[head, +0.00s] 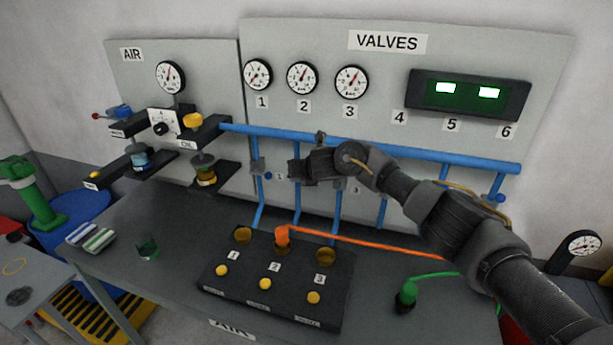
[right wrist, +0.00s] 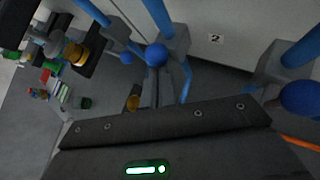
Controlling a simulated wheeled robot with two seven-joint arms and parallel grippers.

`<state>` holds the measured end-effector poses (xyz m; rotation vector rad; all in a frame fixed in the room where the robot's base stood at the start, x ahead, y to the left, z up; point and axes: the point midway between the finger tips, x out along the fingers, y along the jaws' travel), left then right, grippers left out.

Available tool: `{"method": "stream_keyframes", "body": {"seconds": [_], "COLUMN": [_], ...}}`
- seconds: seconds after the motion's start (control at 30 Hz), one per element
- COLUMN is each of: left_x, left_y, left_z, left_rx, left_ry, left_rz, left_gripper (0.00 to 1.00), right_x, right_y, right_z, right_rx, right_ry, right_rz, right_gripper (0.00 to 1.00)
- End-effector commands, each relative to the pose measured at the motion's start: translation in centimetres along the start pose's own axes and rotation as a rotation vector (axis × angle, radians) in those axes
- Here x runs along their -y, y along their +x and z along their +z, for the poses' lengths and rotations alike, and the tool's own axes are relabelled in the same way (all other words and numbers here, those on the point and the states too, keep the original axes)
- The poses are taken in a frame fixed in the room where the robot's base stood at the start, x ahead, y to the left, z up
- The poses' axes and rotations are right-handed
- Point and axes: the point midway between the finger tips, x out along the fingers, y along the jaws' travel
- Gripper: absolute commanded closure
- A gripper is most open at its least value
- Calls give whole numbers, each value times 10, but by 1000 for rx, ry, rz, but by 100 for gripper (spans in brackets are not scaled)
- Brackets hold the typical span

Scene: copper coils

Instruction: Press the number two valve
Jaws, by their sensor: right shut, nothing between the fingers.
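The number two valve shows in the right wrist view as a grey block with a round blue knob (right wrist: 156,55), left of a wall label "2" (right wrist: 216,38). In the head view it is hidden behind my right gripper (head: 293,169). The gripper is shut and empty, and its thin closed fingers (right wrist: 156,77) point at the blue knob in the right wrist view. The tips lie at or just short of the knob; I cannot tell whether they touch. The number one valve (head: 257,167) is to the left. My left gripper is not in view.
A blue pipe (head: 400,149) runs along the wall panel above the valves. The number three valve's blue knob (right wrist: 300,97) is close on the right. A black box (head: 240,285) with yellow buttons and an orange hose (head: 370,244) lies on the bench below.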

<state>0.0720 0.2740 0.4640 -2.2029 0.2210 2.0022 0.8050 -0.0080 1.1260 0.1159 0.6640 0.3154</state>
Motion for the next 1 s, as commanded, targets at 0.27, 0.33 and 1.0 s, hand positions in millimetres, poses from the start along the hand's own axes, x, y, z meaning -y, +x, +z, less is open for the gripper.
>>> {"method": "stream_keyframes", "body": {"seconds": [0.27,0.33,1.0], "left_x": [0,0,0], "left_y": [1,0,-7], "left_z": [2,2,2], "left_rx": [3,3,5], "left_ry": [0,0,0], "left_rz": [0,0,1], "left_gripper": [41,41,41], "right_x": [-1,-2,-5], "right_y": [0,0,-10], "right_z": [1,2,16], "right_rx": [-13,-13,-8], "right_ry": [-13,-13,-10], "right_rz": [-13,-13,-11], "right_gripper": [100,100,100]}}
